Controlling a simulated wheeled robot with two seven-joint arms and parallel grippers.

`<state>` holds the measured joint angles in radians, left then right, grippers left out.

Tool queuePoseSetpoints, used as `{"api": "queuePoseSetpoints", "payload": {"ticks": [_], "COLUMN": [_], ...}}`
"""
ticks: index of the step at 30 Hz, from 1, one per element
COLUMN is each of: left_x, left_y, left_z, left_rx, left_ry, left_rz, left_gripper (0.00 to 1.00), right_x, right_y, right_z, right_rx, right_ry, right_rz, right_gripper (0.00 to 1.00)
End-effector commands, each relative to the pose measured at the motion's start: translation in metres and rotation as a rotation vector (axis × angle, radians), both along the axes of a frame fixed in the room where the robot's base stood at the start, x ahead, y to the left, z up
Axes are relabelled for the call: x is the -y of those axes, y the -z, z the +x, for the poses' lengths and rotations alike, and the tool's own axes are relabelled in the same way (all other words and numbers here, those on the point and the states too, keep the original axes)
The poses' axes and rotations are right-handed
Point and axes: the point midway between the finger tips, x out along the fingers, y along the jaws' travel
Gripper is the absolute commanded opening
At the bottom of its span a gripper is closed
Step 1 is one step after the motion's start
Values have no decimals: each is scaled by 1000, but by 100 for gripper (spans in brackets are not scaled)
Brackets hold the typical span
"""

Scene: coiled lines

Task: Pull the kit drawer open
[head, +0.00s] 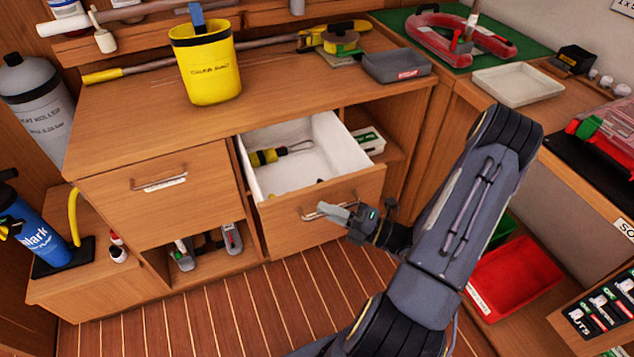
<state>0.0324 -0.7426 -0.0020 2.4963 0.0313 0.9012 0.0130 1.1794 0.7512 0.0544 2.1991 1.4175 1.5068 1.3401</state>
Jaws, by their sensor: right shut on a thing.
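The kit drawer (345,197) is the right-hand drawer of the wooden cabinet. It stands well out from the cabinet, and its white inside shows. A yellow and black tool (268,156) with a metal end lies in it toward the back left. My right gripper (326,211) is shut on the drawer's handle (309,216) at the middle of the front. The fingers hide much of the handle. My right arm comes in from the lower right. My left gripper is not in view.
A closed drawer (160,192) is to the left. A yellow bucket (207,65) and a grey tray (396,67) stand on the cabinet top. A red bin (513,277) is low at the right. The slatted floor before the drawer is clear.

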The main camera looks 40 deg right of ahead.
Motion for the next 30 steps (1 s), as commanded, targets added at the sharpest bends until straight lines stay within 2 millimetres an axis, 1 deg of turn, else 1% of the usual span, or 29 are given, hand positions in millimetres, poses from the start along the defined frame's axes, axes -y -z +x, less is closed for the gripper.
{"api": "queuePoseSetpoints", "payload": {"ticks": [1, 6, 12, 18, 29, 30], "left_x": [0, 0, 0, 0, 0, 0], "left_y": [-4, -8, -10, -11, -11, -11], "left_z": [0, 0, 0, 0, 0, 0], "left_rx": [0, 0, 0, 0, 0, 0], "left_ry": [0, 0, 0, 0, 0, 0], "left_rz": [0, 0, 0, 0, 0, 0], "left_gripper": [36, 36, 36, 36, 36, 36], "right_x": [-3, -11, -16, -19, -19, -19], "right_y": [-2, -1, 0, 0, 0, 0], "right_z": [-12, -44, -68, -78, -79, -79], "right_rx": [-4, -2, 0, 1, 1, 1], "right_ry": [2, 0, 0, -2, -4, -4], "right_rz": [6, 4, 1, 0, -1, -1], "right_gripper": [0, 0, 0, 0, 0, 13]}}
